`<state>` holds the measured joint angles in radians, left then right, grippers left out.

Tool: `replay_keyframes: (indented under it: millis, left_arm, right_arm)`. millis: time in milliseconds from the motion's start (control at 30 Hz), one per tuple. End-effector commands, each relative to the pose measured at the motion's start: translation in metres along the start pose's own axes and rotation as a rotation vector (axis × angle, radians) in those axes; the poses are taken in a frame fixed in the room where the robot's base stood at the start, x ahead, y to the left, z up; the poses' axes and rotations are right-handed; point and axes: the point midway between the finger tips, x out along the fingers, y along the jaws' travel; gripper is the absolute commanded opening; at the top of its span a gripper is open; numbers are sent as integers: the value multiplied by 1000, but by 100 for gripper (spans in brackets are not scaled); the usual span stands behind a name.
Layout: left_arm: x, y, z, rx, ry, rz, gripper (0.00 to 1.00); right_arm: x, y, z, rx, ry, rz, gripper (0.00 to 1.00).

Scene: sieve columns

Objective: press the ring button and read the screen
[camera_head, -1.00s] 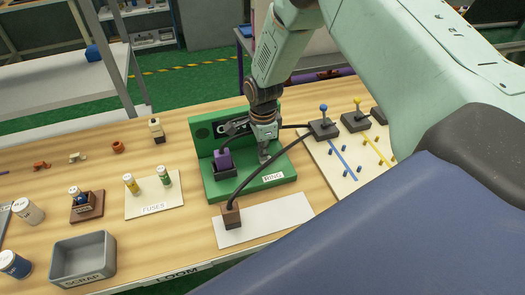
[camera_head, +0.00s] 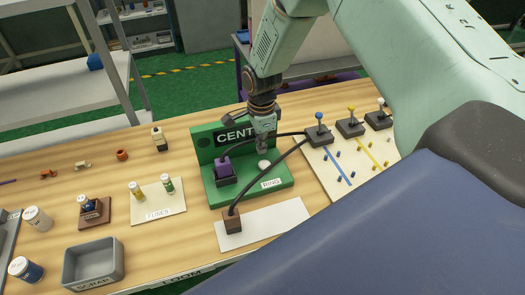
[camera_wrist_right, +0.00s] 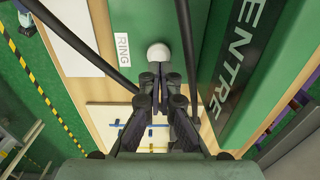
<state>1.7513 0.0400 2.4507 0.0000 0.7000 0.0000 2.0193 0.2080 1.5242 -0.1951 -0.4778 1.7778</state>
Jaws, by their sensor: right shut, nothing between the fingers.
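The ring button (camera_head: 263,165) is a white dome on the green base, beside a white RING label (camera_head: 271,183). It also shows in the right wrist view (camera_wrist_right: 159,53), just beyond the fingertips. My right gripper (camera_head: 266,151) is shut and empty, slightly above the button, with a visible gap. My left gripper is not in view.
A purple block sits in a dark holder (camera_head: 225,180) left of the button. Black cables arch from a brown block (camera_head: 232,222) and toward the blue lever (camera_head: 318,133). A fuses board (camera_head: 158,211) and grey scrap tray (camera_head: 94,265) stand left.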

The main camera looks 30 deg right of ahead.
Motion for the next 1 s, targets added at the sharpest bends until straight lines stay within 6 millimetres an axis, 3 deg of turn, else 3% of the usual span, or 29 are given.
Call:
replay_keyframes:
  millis: [200, 400, 1000]
  left_arm:
    - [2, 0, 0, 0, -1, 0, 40]
    - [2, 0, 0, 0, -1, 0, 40]
    - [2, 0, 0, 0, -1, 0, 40]
  right_arm:
    - [-43, -2, 0, 2, -1, -1, 0]
    - [-68, -2, 0, 0, -1, 0, 0]
    - [-75, -1, 0, 1, 0, 1, 0]
